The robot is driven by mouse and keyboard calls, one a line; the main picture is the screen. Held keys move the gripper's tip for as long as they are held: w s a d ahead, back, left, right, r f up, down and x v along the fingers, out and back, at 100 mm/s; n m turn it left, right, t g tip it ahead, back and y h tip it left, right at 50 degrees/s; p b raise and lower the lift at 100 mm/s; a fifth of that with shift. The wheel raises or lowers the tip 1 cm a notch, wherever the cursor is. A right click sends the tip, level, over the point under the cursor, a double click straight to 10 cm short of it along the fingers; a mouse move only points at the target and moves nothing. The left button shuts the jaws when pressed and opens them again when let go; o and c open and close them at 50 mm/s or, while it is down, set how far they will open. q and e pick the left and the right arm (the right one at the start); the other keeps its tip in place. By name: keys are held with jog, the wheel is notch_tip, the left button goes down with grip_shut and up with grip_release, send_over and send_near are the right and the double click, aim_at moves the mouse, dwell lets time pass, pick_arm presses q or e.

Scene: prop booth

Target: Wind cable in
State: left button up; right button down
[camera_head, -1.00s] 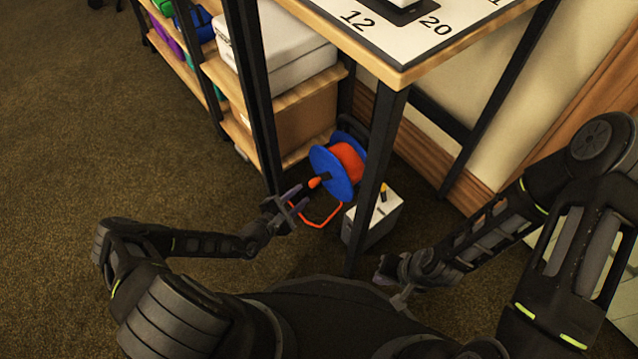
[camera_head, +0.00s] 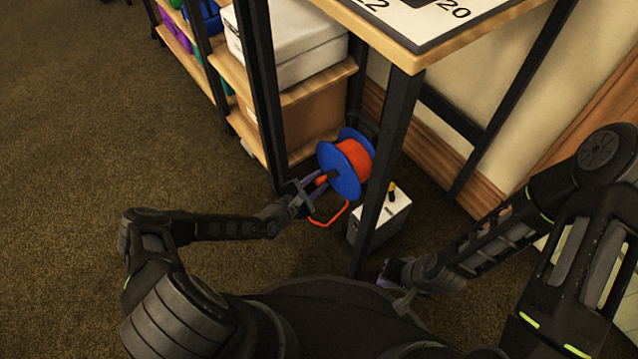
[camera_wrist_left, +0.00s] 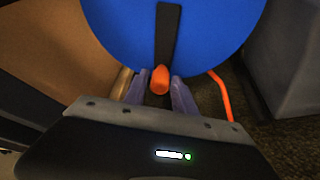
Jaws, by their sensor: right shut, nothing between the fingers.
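My left gripper (camera_head: 316,181) is at the handle. In the left wrist view, its two fingers (camera_wrist_left: 159,84) stand apart on either side of the handle, with a small gap showing at the left finger. My right gripper (camera_head: 392,276) is shut and empty, low near the front table leg.
The table (camera_head: 425,55) stands over the reel on black legs (camera_head: 388,150). A grey-white box (camera_head: 380,217) with a yellow-black item on top sits right of the reel. A shelf (camera_head: 300,93) with boxes is behind left. Carpet to the left is clear.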

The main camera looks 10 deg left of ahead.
pick_arm(q)
jog(key=shift+w+d, duration=0.15)
jog(key=shift+w, duration=0.2)
jog(key=shift+c, duration=0.4)
grip_shut()
dwell(0.9)
